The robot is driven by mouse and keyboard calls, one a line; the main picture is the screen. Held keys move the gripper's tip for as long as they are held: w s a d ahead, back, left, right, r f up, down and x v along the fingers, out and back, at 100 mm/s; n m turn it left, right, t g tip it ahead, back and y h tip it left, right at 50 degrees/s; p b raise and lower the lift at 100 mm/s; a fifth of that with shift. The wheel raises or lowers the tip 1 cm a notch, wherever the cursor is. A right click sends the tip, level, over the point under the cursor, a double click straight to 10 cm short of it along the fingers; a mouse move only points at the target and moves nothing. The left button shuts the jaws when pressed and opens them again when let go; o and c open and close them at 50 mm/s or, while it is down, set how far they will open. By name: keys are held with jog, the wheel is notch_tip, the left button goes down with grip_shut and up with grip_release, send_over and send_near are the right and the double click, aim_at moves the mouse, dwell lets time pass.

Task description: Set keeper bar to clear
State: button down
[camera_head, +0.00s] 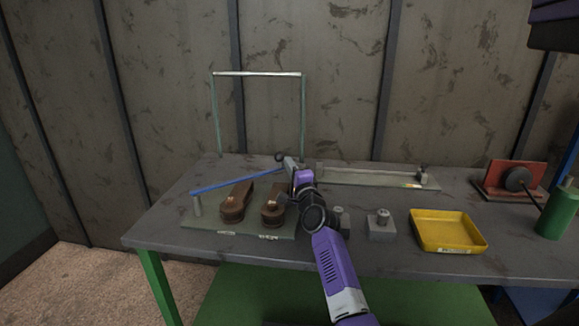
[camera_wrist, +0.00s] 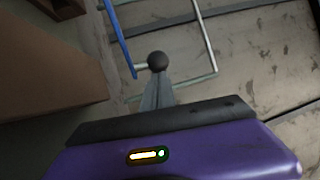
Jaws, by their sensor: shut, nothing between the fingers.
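The keeper bar looks to be the blue bar (camera_head: 235,181), which runs from a grey post (camera_head: 197,206) at the left, behind and above two brown blocks, to near my gripper. In the wrist view the blue bar (camera_wrist: 119,40) comes down at upper left toward a dark round knob (camera_wrist: 157,61). The knob (camera_head: 280,157) is also beside my fingertips in the head view. My gripper (camera_head: 290,164) is shut and empty. Its fingers (camera_wrist: 157,92) point at the knob; I cannot tell whether they touch it.
The brown blocks (camera_head: 237,203) (camera_head: 273,212) stand on a labelled green-grey plate (camera_head: 213,225). A thin metal frame (camera_head: 257,74) rises behind. To the right are a long rail plate (camera_head: 370,178), grey blocks (camera_head: 381,228), a yellow tray (camera_head: 447,247), a red fixture (camera_head: 515,178) and a green cylinder (camera_head: 560,213).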

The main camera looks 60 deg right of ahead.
jog(key=shift+v, duration=3.9)
